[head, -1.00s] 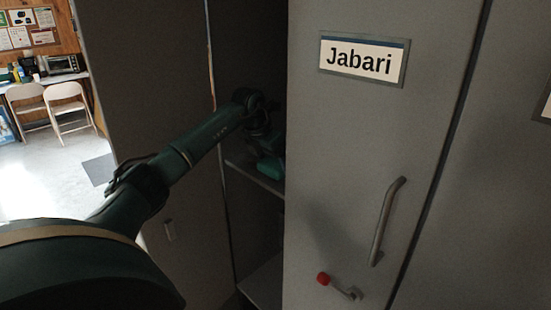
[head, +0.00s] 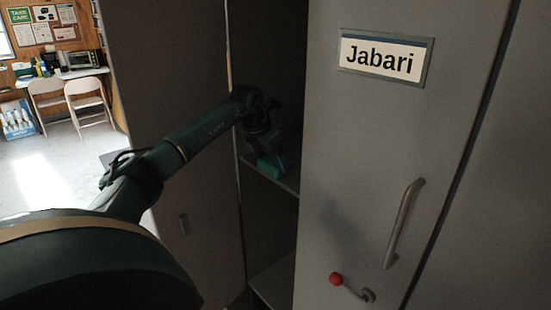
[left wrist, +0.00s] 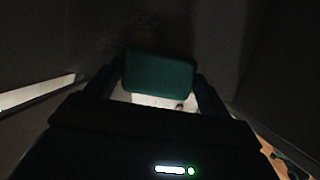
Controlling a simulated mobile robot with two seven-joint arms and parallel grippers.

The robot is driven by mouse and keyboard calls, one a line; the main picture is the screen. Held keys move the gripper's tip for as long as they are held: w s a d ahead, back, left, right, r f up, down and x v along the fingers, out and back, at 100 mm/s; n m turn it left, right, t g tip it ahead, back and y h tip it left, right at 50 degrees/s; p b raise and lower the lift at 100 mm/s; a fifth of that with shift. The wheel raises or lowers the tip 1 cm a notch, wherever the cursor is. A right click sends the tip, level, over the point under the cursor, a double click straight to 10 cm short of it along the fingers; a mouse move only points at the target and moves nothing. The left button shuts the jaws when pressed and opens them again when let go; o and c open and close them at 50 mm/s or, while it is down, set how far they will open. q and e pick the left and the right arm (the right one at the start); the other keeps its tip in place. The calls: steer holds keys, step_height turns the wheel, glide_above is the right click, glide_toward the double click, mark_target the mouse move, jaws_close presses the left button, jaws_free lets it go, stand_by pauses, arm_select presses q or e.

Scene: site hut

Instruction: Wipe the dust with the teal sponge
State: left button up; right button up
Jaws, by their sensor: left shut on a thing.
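The teal sponge (left wrist: 160,75) is a dark green rounded block in the left wrist view, held between the fingers of my left gripper (left wrist: 160,88). In the head view, my left gripper (head: 264,146) reaches into the dark open locker, with the sponge (head: 271,165) under it, close above or on the shelf (head: 282,181); contact is unclear. In the left wrist view, faint brownish specks that may be dust (left wrist: 125,40) show on the dark surface beyond the sponge. My right gripper is out of view.
A grey door (head: 350,180) labelled Jabari, with a handle (head: 404,223) and a red-knobbed latch (head: 336,279), stands right of the opening. A grey panel (head: 165,130) bounds it on the left. Folding chairs (head: 88,102) and open floor lie far left.

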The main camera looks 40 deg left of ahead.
arm_select(q)
steer(key=shift+w+d, duration=0.2)
steer(key=shift+w, duration=1.65)
steer(key=shift+w+d, duration=0.2)
steer(key=shift+w, duration=1.6)
steer(key=shift+w+a, duration=0.1)
steer(key=shift+a, duration=1.25)
steer(key=shift+s+a+f, duration=0.1)
steer(key=shift+s+a, duration=0.05)
steer(key=shift+s, duration=0.3)
steer(key=shift+s+a, duration=0.2)
steer(key=shift+s, duration=3.05)
steer(key=shift+w+a, duration=0.15)
steer(key=shift+a, duration=1.15)
steer(key=shift+w+d, duration=0.2)
steer(key=shift+w, duration=1.65)
steer(key=shift+w+d, duration=0.2)
steer(key=shift+w, duration=1.65)
steer(key=shift+r, duration=0.2)
steer(key=shift+r, duration=2.9)
